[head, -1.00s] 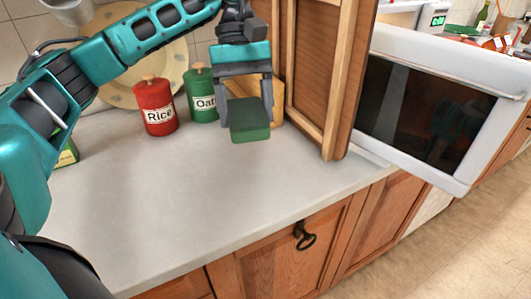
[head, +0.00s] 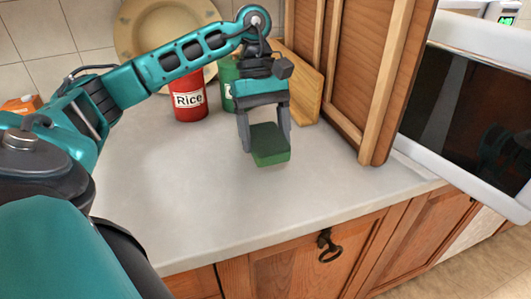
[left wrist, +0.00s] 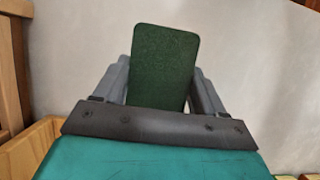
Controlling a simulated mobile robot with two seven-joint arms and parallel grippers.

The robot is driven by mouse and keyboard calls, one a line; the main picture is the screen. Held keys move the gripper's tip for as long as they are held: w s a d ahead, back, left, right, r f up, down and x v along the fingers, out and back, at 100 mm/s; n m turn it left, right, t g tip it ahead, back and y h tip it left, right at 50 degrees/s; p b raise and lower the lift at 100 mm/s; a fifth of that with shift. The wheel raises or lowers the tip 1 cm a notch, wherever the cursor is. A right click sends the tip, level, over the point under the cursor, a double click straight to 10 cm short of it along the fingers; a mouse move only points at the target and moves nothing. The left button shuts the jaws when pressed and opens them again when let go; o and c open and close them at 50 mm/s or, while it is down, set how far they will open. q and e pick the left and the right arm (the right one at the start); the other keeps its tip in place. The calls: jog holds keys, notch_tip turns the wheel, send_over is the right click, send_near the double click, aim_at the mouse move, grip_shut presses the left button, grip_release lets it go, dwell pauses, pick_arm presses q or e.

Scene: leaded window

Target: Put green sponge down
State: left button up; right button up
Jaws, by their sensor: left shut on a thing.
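The green sponge (head: 270,146) is between the fingers of my left gripper (head: 265,134), which is shut on it. In the head view it hangs over the grey-white countertop (head: 190,200), toward the middle. It looks close to the surface, but I cannot tell whether it touches. In the left wrist view the sponge (left wrist: 162,68) stands out between the two grey fingers, with the pale counter behind it. My right gripper is not in view.
A red Rice canister (head: 188,98) and a partly hidden green canister (head: 227,75) stand behind the arm. An open wooden cabinet door (head: 385,90) rises at the right.

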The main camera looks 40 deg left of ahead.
pick_arm(q)
jog(key=shift+f, duration=2.35)
jog(key=shift+f+b, duration=0.15)
jog(key=shift+b, duration=0.25)
jog(key=o, duration=1.1)
